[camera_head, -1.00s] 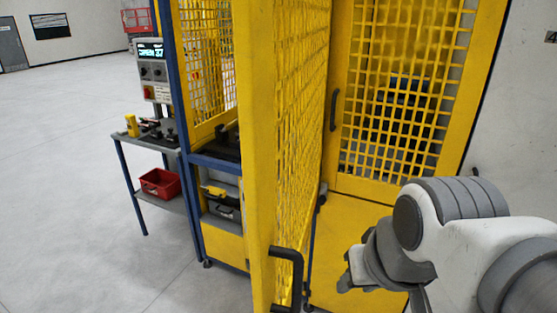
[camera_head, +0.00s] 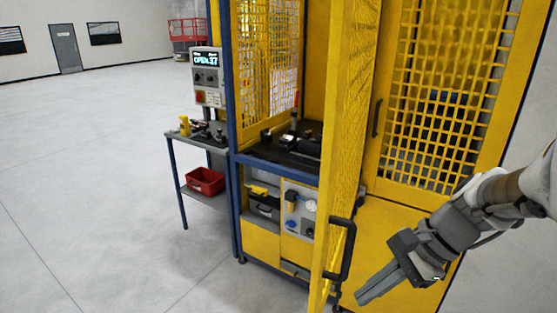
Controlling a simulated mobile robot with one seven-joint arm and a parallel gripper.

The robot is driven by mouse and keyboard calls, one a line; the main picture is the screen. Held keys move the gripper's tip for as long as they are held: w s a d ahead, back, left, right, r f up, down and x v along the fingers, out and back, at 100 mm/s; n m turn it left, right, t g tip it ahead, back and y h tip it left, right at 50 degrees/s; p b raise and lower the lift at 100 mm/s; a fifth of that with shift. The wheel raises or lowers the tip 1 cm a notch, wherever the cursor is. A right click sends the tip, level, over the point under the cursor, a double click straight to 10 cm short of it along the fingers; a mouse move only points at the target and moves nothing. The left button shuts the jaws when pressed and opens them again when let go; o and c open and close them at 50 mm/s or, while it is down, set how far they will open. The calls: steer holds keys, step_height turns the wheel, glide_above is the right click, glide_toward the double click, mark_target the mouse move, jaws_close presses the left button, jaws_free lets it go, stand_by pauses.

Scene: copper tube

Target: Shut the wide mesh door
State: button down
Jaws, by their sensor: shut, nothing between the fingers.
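The wide mesh door (camera_head: 352,130) has a yellow frame and stands open, seen nearly edge-on in front of the cabinet. Its black handle (camera_head: 349,250) is low on the near edge. My gripper (camera_head: 362,300) is to the right of the handle and slightly below it, with its fingers together and empty. It looks apart from the handle, though the depth gap is hard to judge. The door's mesh face is mostly hidden at this angle.
A second yellow mesh panel (camera_head: 445,90) with its own black handle (camera_head: 377,118) stands behind on the right. The cabinet's black worktop (camera_head: 280,152) holds tools. A side table (camera_head: 200,140) carries a control box (camera_head: 207,75); a red bin (camera_head: 205,181) is below. Floor at left is clear.

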steer(key=w+d+f+m+t+y, duration=0.2)
steer(key=w+d+m+t, duration=0.1)
steer(key=w+d+m, duration=0.4)
glide_toward(324, 283)
steer(key=shift+m, duration=0.4)
steer(key=x, duration=0.4)
steer(key=shift+a+f+p, duration=0.1)
steer(key=shift+f+p, duration=0.3)
steer(key=shift+f, duration=0.05)
steer(key=shift+w+a, duration=0.25)
steer(key=shift+a, duration=0.35)
